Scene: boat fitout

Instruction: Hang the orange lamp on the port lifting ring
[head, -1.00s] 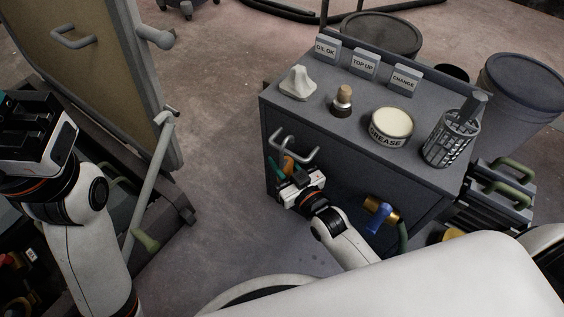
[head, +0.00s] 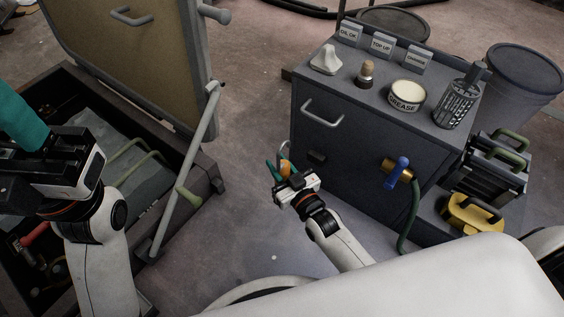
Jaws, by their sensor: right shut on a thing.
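The orange lamp (head: 285,168) is small in the head view, with a thin pale loop standing up from its top. My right gripper (head: 280,172), with teal fingers, is shut on it and holds it in front of the left edge of the dark cabinet. The fingers and gripper body hide part of the lamp. My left gripper (head: 28,140) is large at the left edge. One teal finger shows and the rest is cut off or hidden, so its opening cannot be told. I cannot make out the port lifting ring.
The dark cabinet (head: 345,160) carries a grease tin (head: 406,96), a wire cup (head: 459,105) and small signs. A blue-handled valve (head: 398,172) juts from its front. An open bin (head: 205,165) with a raised lid (head: 130,50) stands left. Floor between them is clear.

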